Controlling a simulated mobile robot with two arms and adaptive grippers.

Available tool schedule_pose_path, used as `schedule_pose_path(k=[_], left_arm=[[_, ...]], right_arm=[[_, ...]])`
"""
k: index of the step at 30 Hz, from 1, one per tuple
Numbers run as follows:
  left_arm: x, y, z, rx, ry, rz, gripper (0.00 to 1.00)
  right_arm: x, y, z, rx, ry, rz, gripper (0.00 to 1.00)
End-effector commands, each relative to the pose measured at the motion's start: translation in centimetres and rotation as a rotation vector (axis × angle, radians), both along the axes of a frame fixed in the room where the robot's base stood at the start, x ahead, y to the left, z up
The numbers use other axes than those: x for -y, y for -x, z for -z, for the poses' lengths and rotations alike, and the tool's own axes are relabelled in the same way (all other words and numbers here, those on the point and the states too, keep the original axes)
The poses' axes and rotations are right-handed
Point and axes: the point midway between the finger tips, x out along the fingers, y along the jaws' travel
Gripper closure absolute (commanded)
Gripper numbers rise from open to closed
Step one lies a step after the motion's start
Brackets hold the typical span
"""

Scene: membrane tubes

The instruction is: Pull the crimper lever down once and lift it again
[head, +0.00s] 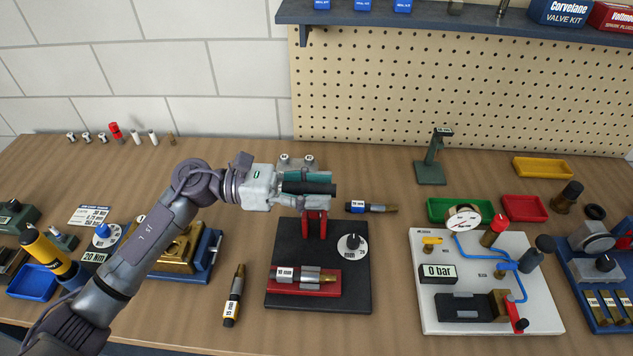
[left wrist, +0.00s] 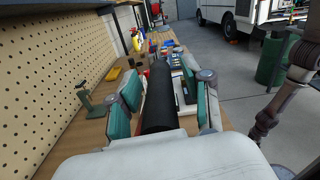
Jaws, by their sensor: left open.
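The crimper has a black base plate (head: 318,252) with red uprights (head: 314,224), a dial (head: 352,243) and a red cradle holding a fitting labelled 15 mm (head: 303,278). Its lever ends in a black cylindrical grip (head: 318,188), raised above the uprights. My left gripper (head: 308,180) is at this grip, with its teal-padded fingers open on either side. In the left wrist view the black grip (left wrist: 158,100) lies lengthwise between the pads, with gaps visible on both sides. My gripper hides part of the lever. My right gripper is not in view.
A white panel with a 0 bar display (head: 439,272) stands to the right. A yellow-marked fitting (head: 233,295) lies left of the base, and a blue-marked one (head: 371,207) lies behind it. A brass block (head: 180,250) stands left. A green stand (head: 431,165) is at the back.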

Motion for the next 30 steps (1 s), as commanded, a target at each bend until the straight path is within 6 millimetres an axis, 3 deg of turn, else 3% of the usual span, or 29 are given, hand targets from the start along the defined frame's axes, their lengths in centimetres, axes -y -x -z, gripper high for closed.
schedule_pose_path(k=[5,15,25,30], left_arm=[[0.0,0.0,0.1,0.000,0.000,0.000,0.51],[0.0,0.0,0.0,-0.001,0.001,0.000,1.00],[0.0,0.1,0.2,0.004,0.001,-0.001,1.00],[-0.1,1.0,1.2,0.041,0.001,0.000,1.00]], right_arm=[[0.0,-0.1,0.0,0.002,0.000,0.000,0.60],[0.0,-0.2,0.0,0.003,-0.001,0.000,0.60],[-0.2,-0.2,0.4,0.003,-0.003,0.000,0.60],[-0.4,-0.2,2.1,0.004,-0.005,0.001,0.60]])
